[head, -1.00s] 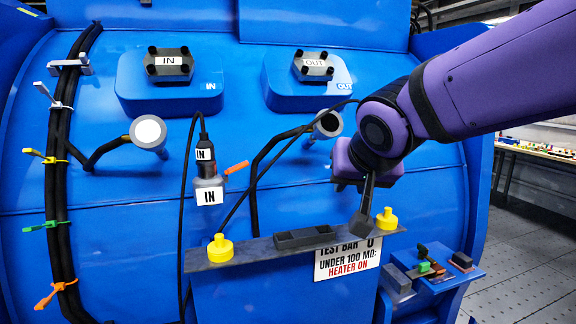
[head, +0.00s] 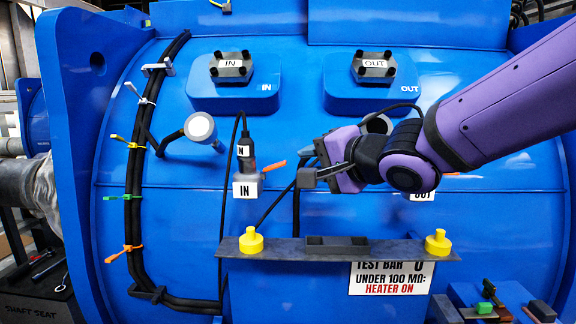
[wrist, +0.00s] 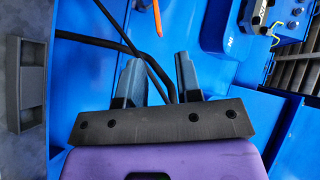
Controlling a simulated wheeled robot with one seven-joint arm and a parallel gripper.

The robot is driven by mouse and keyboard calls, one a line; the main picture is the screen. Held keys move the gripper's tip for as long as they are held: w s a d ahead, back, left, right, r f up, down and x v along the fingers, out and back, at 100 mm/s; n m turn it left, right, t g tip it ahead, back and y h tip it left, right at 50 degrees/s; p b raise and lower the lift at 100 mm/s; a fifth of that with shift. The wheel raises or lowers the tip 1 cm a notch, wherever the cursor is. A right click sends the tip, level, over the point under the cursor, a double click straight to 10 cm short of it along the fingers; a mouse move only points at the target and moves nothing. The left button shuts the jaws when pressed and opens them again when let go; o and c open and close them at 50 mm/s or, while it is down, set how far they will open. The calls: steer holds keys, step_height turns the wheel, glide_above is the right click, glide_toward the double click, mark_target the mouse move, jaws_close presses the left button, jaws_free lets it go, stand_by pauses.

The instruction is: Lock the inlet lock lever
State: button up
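The inlet lock lever (head: 274,166) is a small orange lever sticking out to the right, tilted slightly up, from the grey inlet connector block (head: 248,184) labelled IN. A black cable plug (head: 246,155) stands in the top of that block. My gripper (head: 306,176) is just right of the lever, fingers pointing left toward it, apart from it as far as I can see. In the wrist view the gripper (wrist: 158,72) is open, with two separate grey-blue fingers and nothing held. The orange lever (wrist: 151,12) shows beyond the fingertips at the top edge.
The test bar (head: 290,250) with yellow knobs runs below my gripper. Black cables (wrist: 145,50) pass behind the fingers. My arm partly hides the OUT connector and its orange lever (head: 450,175). A cable bundle (head: 130,205) runs down the left.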

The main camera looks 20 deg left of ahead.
mark_target(285, 164)
steer(key=shift+x, duration=5)
steer(key=shift+f, duration=0.1)
jaws_close()
